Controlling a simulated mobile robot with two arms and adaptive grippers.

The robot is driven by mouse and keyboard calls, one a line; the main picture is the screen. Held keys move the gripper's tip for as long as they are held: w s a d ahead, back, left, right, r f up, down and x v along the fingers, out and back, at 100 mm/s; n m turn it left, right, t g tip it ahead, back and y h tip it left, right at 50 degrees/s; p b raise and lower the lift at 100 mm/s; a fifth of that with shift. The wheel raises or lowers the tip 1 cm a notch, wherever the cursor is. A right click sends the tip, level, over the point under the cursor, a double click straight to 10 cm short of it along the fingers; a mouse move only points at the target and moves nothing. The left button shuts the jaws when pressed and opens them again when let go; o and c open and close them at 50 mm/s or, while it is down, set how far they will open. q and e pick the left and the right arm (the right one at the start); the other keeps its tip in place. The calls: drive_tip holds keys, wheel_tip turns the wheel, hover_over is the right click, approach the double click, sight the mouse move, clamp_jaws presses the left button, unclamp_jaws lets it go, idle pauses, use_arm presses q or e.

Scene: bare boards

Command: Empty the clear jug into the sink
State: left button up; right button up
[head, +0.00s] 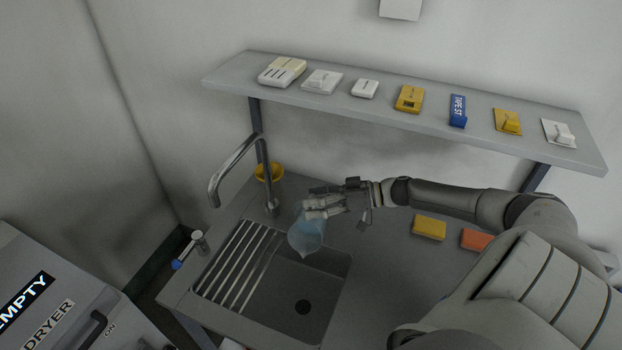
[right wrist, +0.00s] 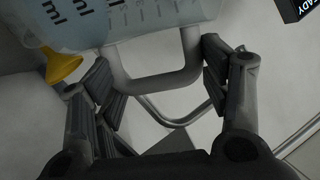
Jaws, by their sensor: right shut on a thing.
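The clear jug (head: 307,238) looks light blue and hangs over the back left part of the sink (head: 325,262), near the drainer bars. My right gripper (head: 325,203) is shut on the jug's handle. In the right wrist view, the jug's body (right wrist: 150,22) shows dark print, scale marks and a pale blue tint, and its handle (right wrist: 160,82) runs between the fingers of my right gripper (right wrist: 160,90). I cannot tell how far the jug is tilted, and its rim is not clear. My left gripper is in neither view.
A tall faucet (head: 262,165) stands left of the jug, with a yellow funnel-like cup (head: 269,172) behind. A shelf (head: 335,100) with several small items spans the back. A yellow sponge (head: 429,228) and an orange one (head: 474,239) lie right of the sink.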

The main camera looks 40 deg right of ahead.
sight(312, 222)
drive_tip(key=shift+s+a+r, duration=0.1)
drive_tip(key=shift+a+r, duration=0.05)
drive_tip(key=shift+s+a+n+p, duration=0.2)
drive_tip(key=shift+n+p, duration=0.2)
drive_tip(key=shift+p, duration=0.35)
drive_tip(key=shift+s+a+f+n+h+p, duration=0.2)
drive_tip(key=shift+s+a+n+h+p, duration=0.1)
drive_tip(key=shift+a+p, duration=0.25)
drive_tip(key=shift+s+a+f, duration=0.1)
drive_tip(key=shift+s+f, duration=0.05)
drive_tip(key=shift+s, duration=0.05)
drive_tip(key=shift+s+a+f, duration=0.1)
drive_tip(key=shift+a+f, duration=0.05)
drive_tip(key=shift+p, duration=0.3)
drive_tip(key=shift+s+a+f+n+t, duration=0.3)
drive_tip(key=shift+s+a+f+n, duration=0.15)
drive_tip(key=shift+s+a+n, duration=0.2)
drive_tip(key=shift+s+a+r+n+h, duration=0.4)
drive_tip(key=shift+s+a+n+h, duration=0.15)
drive_tip(key=shift+a, duration=0.35)
